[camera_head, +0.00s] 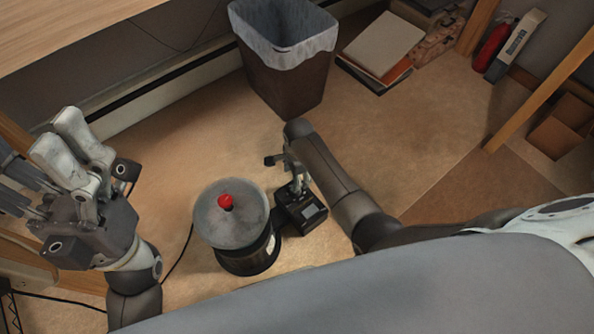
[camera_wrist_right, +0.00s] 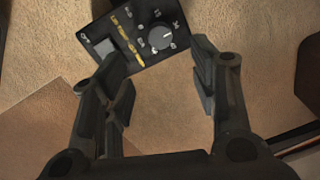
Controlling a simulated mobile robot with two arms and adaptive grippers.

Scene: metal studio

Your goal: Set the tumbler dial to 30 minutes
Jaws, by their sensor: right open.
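The tumbler (camera_head: 230,217) stands on the floor in the head view, a dark round body under a grey lid with a red knob (camera_head: 225,202). Its black control box (camera_head: 302,212) is at its right side. In the right wrist view, the panel shows a round grey dial (camera_wrist_right: 160,40) ringed by white numbers, too small to read surely; the dial's setting is unclear. My right gripper (camera_wrist_right: 160,68) is open and empty, its fingers either side of the dial in that view, apart from it. My left gripper (camera_head: 52,142) points up at the left; its opening is unclear.
A lined trash bin (camera_head: 290,85) stands behind the control box. A wooden tabletop (camera_head: 60,25) overhangs at upper left. A cord (camera_head: 180,255) runs left of the tumbler.

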